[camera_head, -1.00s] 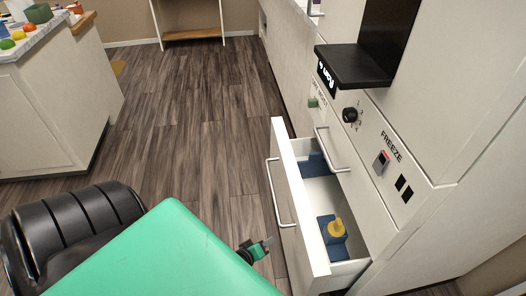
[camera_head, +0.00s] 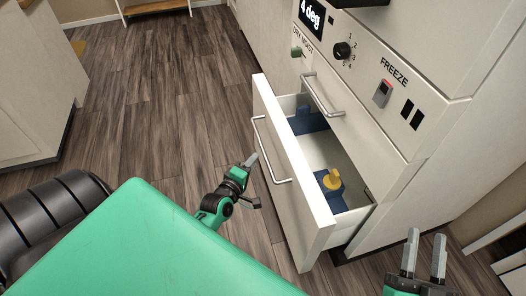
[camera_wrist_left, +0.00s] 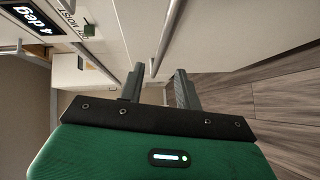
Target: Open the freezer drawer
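A white drawer (camera_head: 303,222) stands pulled out of the white cabinet, with a blue block holding a yellow piece (camera_head: 332,180) inside. Its front has a silver bar handle (camera_head: 262,150). My left gripper (camera_head: 253,178) is open, close beside this handle. In the left wrist view, my left fingers (camera_wrist_left: 160,82) are apart with a silver bar (camera_wrist_left: 170,38) running to near their tips; I cannot tell whether it lies between them. My right gripper (camera_head: 425,255) is open and empty at lower right.
Above the drawer are a dark knob (camera_head: 342,50), a grey switch with red (camera_head: 382,93), a green switch (camera_head: 296,51) and a display (camera_head: 312,15). Another blue block (camera_head: 308,119) lies at the drawer's far end. The wooden floor (camera_head: 165,110) left of the drawer is clear.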

